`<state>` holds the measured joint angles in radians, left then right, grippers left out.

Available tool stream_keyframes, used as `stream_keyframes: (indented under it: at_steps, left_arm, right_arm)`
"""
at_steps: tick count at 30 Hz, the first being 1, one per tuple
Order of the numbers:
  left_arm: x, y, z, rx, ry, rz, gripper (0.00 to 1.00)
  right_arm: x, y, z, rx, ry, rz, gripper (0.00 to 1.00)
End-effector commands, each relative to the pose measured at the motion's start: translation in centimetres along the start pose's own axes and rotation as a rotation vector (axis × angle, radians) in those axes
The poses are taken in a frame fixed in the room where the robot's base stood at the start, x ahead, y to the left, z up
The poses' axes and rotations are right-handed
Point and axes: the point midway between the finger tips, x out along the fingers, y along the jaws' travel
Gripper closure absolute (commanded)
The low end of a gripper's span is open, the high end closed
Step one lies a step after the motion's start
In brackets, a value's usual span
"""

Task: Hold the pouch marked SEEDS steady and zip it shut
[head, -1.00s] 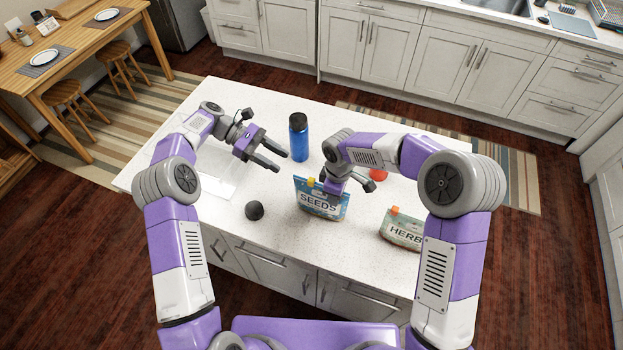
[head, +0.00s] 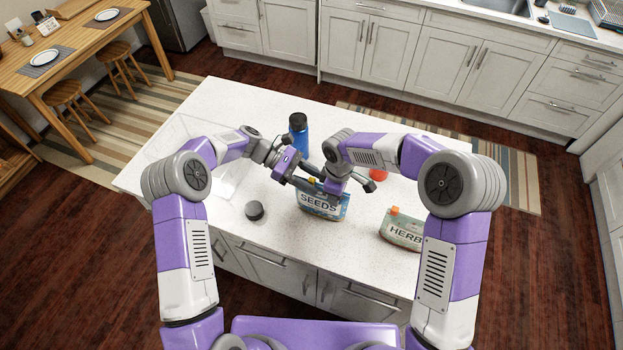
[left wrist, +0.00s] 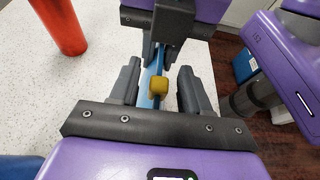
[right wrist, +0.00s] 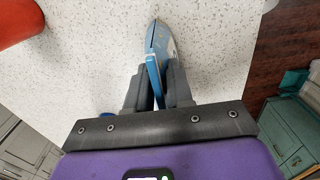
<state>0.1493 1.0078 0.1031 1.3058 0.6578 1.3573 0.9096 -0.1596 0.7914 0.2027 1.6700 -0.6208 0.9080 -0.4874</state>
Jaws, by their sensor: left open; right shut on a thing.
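The SEEDS pouch (head: 322,207), blue with a white label, stands upright near the front edge of the island. Its yellow zip slider (left wrist: 158,87) is at the top edge, toward the left end in the head view. My right gripper (right wrist: 157,88) is shut on the pouch's top edge, to the right of the slider. My left gripper (left wrist: 160,80) is open at the pouch top, with one finger on each side of the slider. I cannot tell whether the fingers touch it. In the head view the grippers partly hide the pouch top and slider.
A HERBS pouch (head: 402,230) with an orange slider stands to the right. A blue bottle (head: 299,137) stands behind my left gripper, and a red object (head: 378,174) behind my right arm. A small dark object (head: 254,210) lies left of the SEEDS pouch.

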Motion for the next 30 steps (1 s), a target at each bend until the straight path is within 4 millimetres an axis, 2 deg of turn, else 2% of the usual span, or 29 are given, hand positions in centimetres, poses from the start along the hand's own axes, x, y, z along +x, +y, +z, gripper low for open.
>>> stream_keyframes:
  at_steps: [6, 15, 23, 30]
  left_arm:
    - [0.0, 0.0, 0.0, 0.000, 0.000, 0.000, 0.55]
    - [0.0, 0.0, 0.0, 0.000, 0.000, 0.000, 1.00]
    - [-0.1, 0.0, -0.1, -0.001, 0.000, 0.000, 1.00]
    - [-3.3, 0.1, -1.4, -0.001, -0.001, 0.003, 1.00]
  right_arm:
    - [0.0, 0.0, 0.0, 0.000, 0.001, 0.001, 1.00]
    - [0.0, 0.0, 0.0, 0.000, 0.001, 0.001, 1.00]
    - [0.0, 0.0, 0.0, 0.001, 0.001, 0.001, 1.00]
    - [0.0, 0.0, 0.0, 0.001, 0.000, 0.001, 1.00]
